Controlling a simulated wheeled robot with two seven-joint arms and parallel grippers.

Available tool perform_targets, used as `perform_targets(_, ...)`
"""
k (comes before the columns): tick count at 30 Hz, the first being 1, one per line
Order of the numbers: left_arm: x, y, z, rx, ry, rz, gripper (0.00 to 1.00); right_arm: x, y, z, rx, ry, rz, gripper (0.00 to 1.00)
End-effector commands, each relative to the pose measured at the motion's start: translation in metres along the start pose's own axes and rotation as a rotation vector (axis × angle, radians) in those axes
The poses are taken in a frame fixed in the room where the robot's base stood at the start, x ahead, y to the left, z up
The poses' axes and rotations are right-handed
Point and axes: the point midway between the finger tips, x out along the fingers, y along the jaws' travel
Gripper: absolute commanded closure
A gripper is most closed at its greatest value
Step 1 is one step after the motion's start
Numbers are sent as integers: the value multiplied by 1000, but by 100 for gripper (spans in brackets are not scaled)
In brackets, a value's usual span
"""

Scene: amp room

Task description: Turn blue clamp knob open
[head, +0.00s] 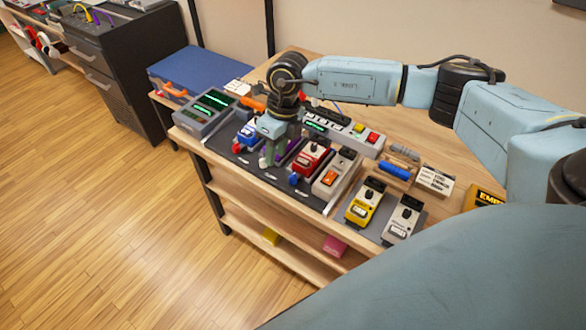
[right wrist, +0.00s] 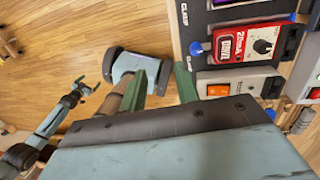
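A blue clamp knob (head: 294,179) sits at the front left of the red pedal (head: 310,158) on the dark pedalboard. The knob also shows in the right wrist view (right wrist: 196,48), beside a "CLAMP" label. My right gripper (head: 270,160) points down over the board, between the blue and red pedals. In the right wrist view its green fingers (right wrist: 160,80) are apart with nothing between them, off to the side of the knob. My left gripper (right wrist: 86,88) shows small there, apparently open, over the floor.
A white pedal with an orange switch (head: 333,174) stands right of the red one. Yellow (head: 364,204) and grey (head: 402,219) pedals are further right. A rack unit with green displays (head: 210,107) is at the left end. Open floor lies in front.

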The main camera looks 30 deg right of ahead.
Motion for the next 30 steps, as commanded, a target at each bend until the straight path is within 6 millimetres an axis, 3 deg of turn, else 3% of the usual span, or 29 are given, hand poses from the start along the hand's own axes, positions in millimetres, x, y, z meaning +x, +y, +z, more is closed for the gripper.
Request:
perform_targets(1, -2, 0, 0, 0, -1, 0, 0, -11, -18, -4, 4, 27, -69, 69)
perform_targets(3, -2, 0, 0, 0, -1, 0, 0, -19, -34, -10, 10, 57, -133, 69)
perform_targets(8, -3, 0, 0, 0, -1, -1, 0, -15, -46, -16, 16, 83, -177, 69)
perform_targets(21, -3, -4, 1, 1, -2, -4, 0, 71, -58, -22, 14, 81, -170, 69)
perform_targets(30, -1, -4, 1, 1, -2, -4, 0, 105, -65, -24, 14, 79, -171, 69)
